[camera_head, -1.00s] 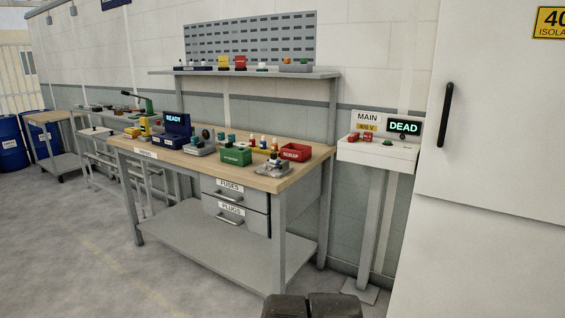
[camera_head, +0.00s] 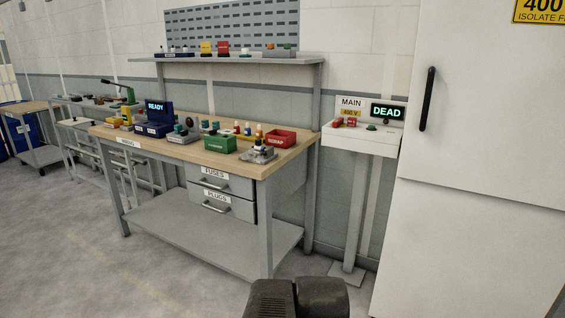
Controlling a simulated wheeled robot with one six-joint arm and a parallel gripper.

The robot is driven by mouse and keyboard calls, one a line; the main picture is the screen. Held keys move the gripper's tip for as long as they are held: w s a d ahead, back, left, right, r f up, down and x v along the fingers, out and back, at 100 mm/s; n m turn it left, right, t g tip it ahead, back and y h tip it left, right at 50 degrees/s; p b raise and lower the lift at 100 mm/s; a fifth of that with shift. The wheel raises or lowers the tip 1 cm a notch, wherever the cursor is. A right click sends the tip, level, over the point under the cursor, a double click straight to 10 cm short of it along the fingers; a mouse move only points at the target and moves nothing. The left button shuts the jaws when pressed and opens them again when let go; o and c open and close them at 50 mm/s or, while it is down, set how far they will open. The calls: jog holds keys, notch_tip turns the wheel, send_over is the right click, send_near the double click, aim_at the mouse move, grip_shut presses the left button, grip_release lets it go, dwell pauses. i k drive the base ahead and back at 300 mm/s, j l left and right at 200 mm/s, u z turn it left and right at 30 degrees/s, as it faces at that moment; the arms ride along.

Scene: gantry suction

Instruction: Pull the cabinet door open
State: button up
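The white cabinet door (camera_head: 485,110) fills the right side of the view. It looks shut, with a seam below it above a lower white panel (camera_head: 470,265). A black vertical bar handle (camera_head: 428,99) sits near the door's left edge. A yellow sign (camera_head: 540,11) reading "400" and "ISOLATE" is at the top right, partly cut off. A dark part of my own arm (camera_head: 298,298) shows at the bottom centre, well below and left of the handle. My gripper's fingers are not visible.
A pedestal (camera_head: 360,139) marked MAIN, with a display (camera_head: 387,112) reading DEAD, stands just left of the cabinet. A wooden-topped workbench (camera_head: 175,150) with drawers, bins and small parts stands farther left. Grey floor (camera_head: 100,270) is open at the front left.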

aim_at(486, 115)
jog(key=z, duration=1.6)
